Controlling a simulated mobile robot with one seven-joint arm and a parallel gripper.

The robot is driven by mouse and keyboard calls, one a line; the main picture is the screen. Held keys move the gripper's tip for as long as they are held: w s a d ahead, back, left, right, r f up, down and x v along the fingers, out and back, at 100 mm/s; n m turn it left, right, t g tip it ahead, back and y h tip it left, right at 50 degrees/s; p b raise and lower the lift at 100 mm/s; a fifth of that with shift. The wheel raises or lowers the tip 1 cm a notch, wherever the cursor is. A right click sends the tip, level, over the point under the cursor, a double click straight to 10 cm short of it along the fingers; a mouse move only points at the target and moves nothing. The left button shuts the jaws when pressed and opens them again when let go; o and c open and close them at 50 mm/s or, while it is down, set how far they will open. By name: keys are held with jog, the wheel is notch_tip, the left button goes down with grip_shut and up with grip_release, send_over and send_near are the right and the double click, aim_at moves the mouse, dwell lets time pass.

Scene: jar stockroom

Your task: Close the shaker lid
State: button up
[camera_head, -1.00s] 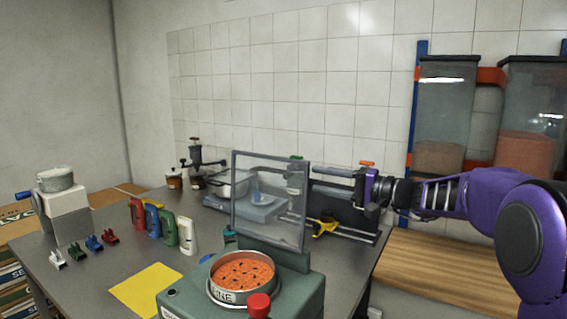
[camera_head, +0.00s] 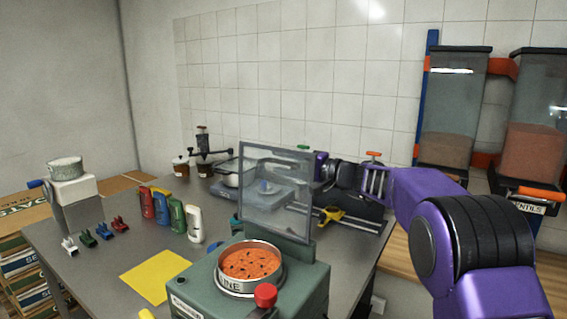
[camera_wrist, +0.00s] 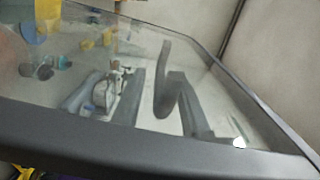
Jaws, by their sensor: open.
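The shaker (camera_head: 300,290) is a green box at the front of the table. A round metal sieve (camera_head: 250,290) with orange, dark-specked contents sits in its top. Its clear, grey-framed lid (camera_head: 243,195) stands upright at the back, open. The lid's pane and frame (camera_wrist: 150,150) fill much of the wrist view at close range. My gripper (camera_head: 316,168) is at the lid's upper right edge, with its jaws open and holding nothing. The lid partly hides the fingertips, and I cannot tell whether they touch it.
A red knob (camera_head: 265,295) rises at the shaker's front. A grey device (camera_head: 262,196) is behind the lid. Tall dispensers (camera_head: 450,105) hang at right.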

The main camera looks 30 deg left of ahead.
grip_shut()
jog(key=shift+f, duration=0.1)
dwell(1.2)
